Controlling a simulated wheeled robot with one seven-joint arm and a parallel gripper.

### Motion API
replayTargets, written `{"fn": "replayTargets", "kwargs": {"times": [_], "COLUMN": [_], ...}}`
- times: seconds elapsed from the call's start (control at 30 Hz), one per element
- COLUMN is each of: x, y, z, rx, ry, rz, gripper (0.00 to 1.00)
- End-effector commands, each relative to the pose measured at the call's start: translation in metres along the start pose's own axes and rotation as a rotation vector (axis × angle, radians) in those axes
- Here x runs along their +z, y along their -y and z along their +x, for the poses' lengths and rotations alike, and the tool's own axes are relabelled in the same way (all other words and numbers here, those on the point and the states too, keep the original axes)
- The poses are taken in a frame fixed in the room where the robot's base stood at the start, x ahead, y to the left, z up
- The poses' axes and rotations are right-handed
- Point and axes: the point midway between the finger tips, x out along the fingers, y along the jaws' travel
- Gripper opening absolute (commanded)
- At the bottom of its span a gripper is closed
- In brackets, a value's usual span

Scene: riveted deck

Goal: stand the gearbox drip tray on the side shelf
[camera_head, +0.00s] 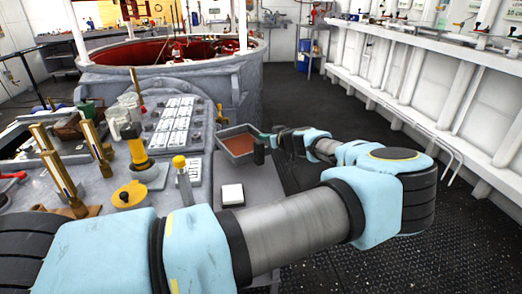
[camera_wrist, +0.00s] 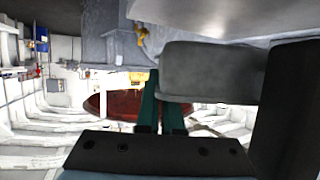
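The drip tray (camera_head: 222,147) is a shallow grey rectangular tray with a red-brown inside, just beyond the near grey ledge in the head view. I cannot tell whether it rests on something or is held up. My gripper (camera_head: 268,138) is at its right side, its teal tip close to or touching the rim. In the wrist view my gripper's teal fingers (camera_wrist: 160,85) are close together. A grey block covers part of them, and I cannot tell whether they pinch the rim. The grey ledge (camera_head: 255,195), possibly the side shelf, carries a white block (camera_head: 232,194).
At left is a console (camera_head: 175,125) with levers and a yellow-topped post (camera_head: 183,175). A large round grey tub (camera_head: 180,80) with red inside stands behind. Dark floor at right is clear.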

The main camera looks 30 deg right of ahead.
Motion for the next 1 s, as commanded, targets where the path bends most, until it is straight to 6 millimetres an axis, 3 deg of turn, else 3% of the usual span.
{"fn": "replayTargets", "kwargs": {"times": [0.4, 0.83, 1.0], "x": [0.041, 0.046, 0.046], "y": [-0.002, -0.002, -0.001], "z": [0.017, 0.019, 0.019], "rx": [0.001, 0.001, 0.001], "ry": [-0.002, -0.002, -0.001], "rz": [0.002, 0.0, 0.0], "gripper": [0.0, 0.0, 0.21]}}
